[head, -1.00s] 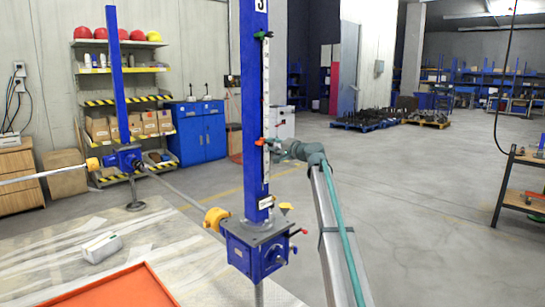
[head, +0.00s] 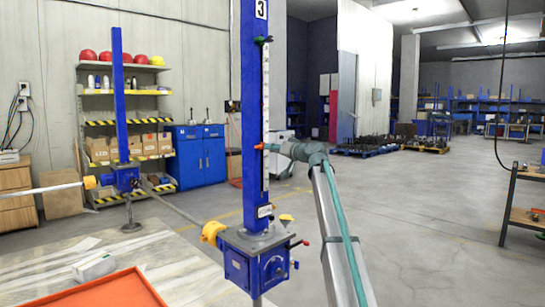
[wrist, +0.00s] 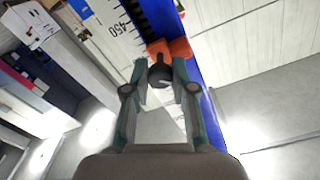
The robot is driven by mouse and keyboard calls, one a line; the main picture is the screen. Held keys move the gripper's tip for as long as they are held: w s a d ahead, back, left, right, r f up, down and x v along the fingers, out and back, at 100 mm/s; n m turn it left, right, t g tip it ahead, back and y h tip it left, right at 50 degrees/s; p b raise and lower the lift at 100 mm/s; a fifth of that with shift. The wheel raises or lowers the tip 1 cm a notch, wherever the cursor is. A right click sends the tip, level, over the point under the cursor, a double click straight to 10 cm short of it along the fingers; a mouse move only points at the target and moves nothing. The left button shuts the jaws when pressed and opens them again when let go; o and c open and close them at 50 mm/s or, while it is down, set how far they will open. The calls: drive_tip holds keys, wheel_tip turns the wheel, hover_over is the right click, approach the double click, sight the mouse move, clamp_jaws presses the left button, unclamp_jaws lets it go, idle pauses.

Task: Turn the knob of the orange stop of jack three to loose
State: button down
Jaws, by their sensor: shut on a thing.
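Jack three is a blue column (head: 250,110) with a "3" label at its top and a white scale on its right side. The orange stop (head: 259,146) sits partway up the scale. It also shows in the wrist view (wrist: 180,50), near the 450 mark. Its dark round knob (wrist: 160,76) sticks out towards my gripper. My gripper (wrist: 159,78) is shut on the knob, one finger on each side. In the head view my gripper (head: 272,147) reaches the stop from the right. The knob is hidden there.
A green stop (head: 263,40) sits higher on the column. Jack three's blue gearbox (head: 250,258) is below, with a yellow shaft coupling (head: 212,232) on its left. An orange tray (head: 110,290) lies at the lower left. The floor right of my arm is clear.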

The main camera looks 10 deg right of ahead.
drive_tip(key=shift+f+n+b, duration=0.1)
drive_tip(key=shift+n+b, duration=0.25)
drive_tip(key=shift+n, duration=0.15)
drive_tip(key=c, duration=0.9)
unclamp_jaws()
drive_tip(key=shift+c, duration=0.2)
drive_tip(key=v, duration=1.2)
drive_tip(key=shift+a, duration=0.1)
